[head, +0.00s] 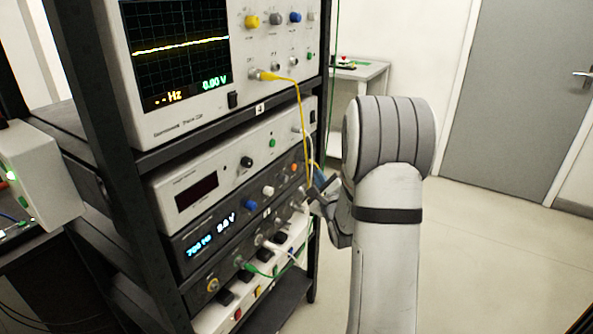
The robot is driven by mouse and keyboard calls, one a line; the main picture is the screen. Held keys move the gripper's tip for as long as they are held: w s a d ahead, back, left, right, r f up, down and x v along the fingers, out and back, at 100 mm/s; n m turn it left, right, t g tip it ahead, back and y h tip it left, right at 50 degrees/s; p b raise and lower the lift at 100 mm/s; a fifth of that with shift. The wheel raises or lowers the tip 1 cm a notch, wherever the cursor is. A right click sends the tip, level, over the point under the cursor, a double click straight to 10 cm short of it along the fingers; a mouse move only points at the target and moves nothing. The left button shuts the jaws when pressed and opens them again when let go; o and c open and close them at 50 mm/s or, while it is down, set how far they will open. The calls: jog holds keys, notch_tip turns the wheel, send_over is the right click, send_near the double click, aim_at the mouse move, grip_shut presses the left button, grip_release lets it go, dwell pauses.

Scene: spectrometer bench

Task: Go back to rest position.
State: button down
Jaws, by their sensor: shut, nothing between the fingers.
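My gripper (317,194) shows only in part, at the right edge of the instrument rack (145,128), left of my grey arm. It is shut with nothing held. Its tips are close to the front of the dark instrument with blue digits (206,241); I cannot tell whether they touch it. My arm hides part of the gripper.
An oscilloscope (180,128) with a yellow trace sits high in the rack. A yellow cable (299,105) hangs from it, and a green cable (265,272) loops below. A small table (372,72) stands behind. Open floor lies right, before the grey door (530,100).

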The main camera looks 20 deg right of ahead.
jog(key=shift+s+d, duration=0.25)
jog(key=shift+s, duration=0.1)
jog(key=s+a+r+n+g+p, duration=0.8)
jog(key=s+a+n, duration=0.3)
jog(key=n, duration=0.4)
jog(key=s+a+r+n+g+y+p, duration=0.1)
jog(key=s+a+n+g, duration=0.3)
jog(key=s, duration=0.6)
jog(key=s+a+r+n+g+y+p, duration=0.1)
jog(key=s+a+r+n+g+p, duration=0.1)
jog(key=s+n, duration=0.6)
jog(key=s+a+r+g, duration=0.1)
jog(key=s+a+g, duration=0.1)
jog(key=s, duration=0.1)
jog(key=shift+a+n+y+p, duration=0.2)
jog(key=shift+n+y+p, duration=0.1)
jog(key=shift+n+p, duration=0.1)
